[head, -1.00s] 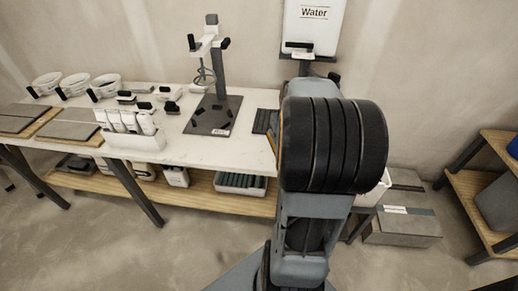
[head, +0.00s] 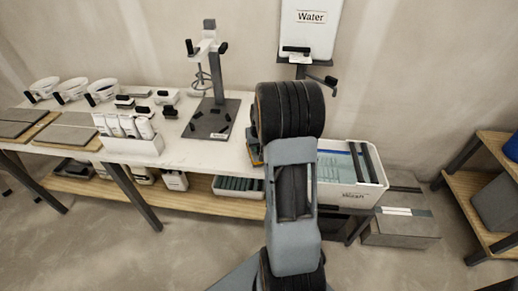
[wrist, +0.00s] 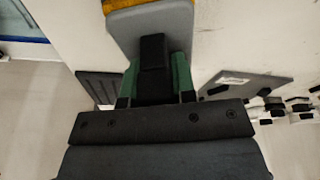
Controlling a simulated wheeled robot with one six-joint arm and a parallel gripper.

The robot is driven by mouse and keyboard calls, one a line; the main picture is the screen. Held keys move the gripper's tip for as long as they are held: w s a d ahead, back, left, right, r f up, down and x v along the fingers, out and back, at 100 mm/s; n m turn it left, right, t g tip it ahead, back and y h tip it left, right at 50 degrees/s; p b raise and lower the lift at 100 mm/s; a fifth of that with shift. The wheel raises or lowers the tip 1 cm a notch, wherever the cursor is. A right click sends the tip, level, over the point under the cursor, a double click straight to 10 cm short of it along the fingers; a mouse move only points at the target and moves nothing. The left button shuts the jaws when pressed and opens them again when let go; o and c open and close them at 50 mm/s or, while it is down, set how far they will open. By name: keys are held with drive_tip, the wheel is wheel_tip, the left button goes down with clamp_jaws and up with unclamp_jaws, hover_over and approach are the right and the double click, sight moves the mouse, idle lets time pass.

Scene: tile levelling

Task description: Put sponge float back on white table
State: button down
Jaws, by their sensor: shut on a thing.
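My gripper (wrist: 155,78) is shut on the black handle of the sponge float (wrist: 150,28), which has a grey plate and an orange-yellow sponge. In the head view a small orange and grey part of the float (head: 255,154) shows beside my arm, at the right end of the white table (head: 205,157). My arm hides the rest of it and the gripper there. The white table top also shows in the wrist view (wrist: 225,38). I cannot tell whether the float touches the table or hangs above it.
A dark plate with a grey stand (head: 212,120) is left of the float. A white holder with tubes (head: 130,147) stands at the front edge. A white bin of water (head: 350,195) is right of the table. A Water tank (head: 310,30) hangs behind.

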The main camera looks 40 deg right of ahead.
drive_tip(key=shift+f, duration=0.75)
drive_tip(key=shift+f, duration=0.25)
drive_tip(key=c, duration=0.9)
unclamp_jaws()
drive_tip(key=shift+r, duration=0.1)
drive_tip(key=shift+c, duration=0.2)
